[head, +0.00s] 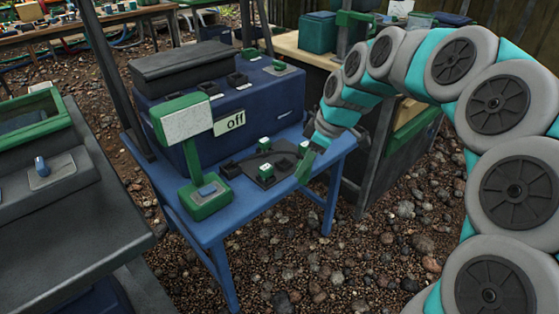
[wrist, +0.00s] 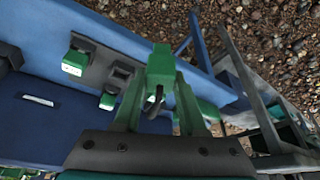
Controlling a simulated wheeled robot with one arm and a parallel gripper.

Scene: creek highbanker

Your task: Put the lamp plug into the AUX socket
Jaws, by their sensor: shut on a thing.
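My gripper (wrist: 160,80) is shut on a green plug (wrist: 160,62), seen between its fingertips in the wrist view; a dark cord hangs near it. In the head view my gripper (head: 305,165) is over the right part of the blue table (head: 228,222), beside a dark socket plate (head: 252,166). That plate (wrist: 98,68) has green plugs on it and a dark empty-looking socket (wrist: 121,73) in the wrist view. The green lamp (head: 188,120) with a pale panel stands at the table's left. No AUX label is readable, and I cannot tell which plug is the lamp's.
A grey console (head: 60,185) is at left, and a dark cabinet (head: 377,170) is close on the right. Gravel (head: 390,265) lies open in front.

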